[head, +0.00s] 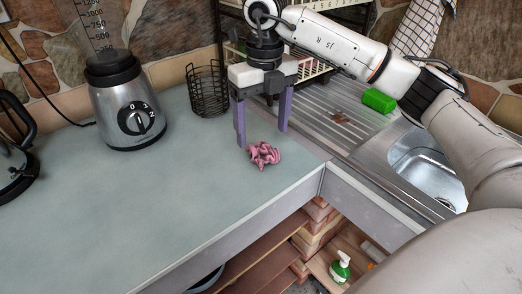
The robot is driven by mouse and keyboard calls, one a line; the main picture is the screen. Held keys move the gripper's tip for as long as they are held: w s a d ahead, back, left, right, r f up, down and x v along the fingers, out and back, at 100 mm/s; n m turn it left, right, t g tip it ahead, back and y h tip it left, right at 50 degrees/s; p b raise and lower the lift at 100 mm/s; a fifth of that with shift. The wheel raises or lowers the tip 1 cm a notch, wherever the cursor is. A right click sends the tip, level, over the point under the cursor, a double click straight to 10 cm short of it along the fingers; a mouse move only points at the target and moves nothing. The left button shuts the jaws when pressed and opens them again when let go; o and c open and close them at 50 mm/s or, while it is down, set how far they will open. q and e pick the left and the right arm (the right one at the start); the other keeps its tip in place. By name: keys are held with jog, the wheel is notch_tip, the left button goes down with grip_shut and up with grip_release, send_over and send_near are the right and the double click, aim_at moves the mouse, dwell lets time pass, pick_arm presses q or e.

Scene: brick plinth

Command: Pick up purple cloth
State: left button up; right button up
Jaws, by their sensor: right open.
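A small crumpled pink-purple cloth (264,155) lies on the grey-green countertop (150,205), near its front right corner beside the sink unit. My right gripper (263,137) points down from above with its two purple fingers spread apart. The left finger ends just behind and left of the cloth, and the right finger ends further back to the right. The gripper is empty, and the cloth looks outside its fingers. My left gripper is not in view.
A blender base (128,105) and a black wire basket (207,90) stand at the back. A green sponge (379,100) lies by the metal sink (425,170). A dish rack (310,70) stands behind my gripper. A soap bottle (340,266) is below. The counter's front left is clear.

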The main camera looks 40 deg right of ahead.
aim_at(264, 149)
jog(key=f, duration=0.5)
jog(key=shift+s+p, duration=0.35)
jog(key=shift+w+f, duration=0.1)
jog(key=shift+f, duration=0.3)
jog(key=c, duration=1.1)
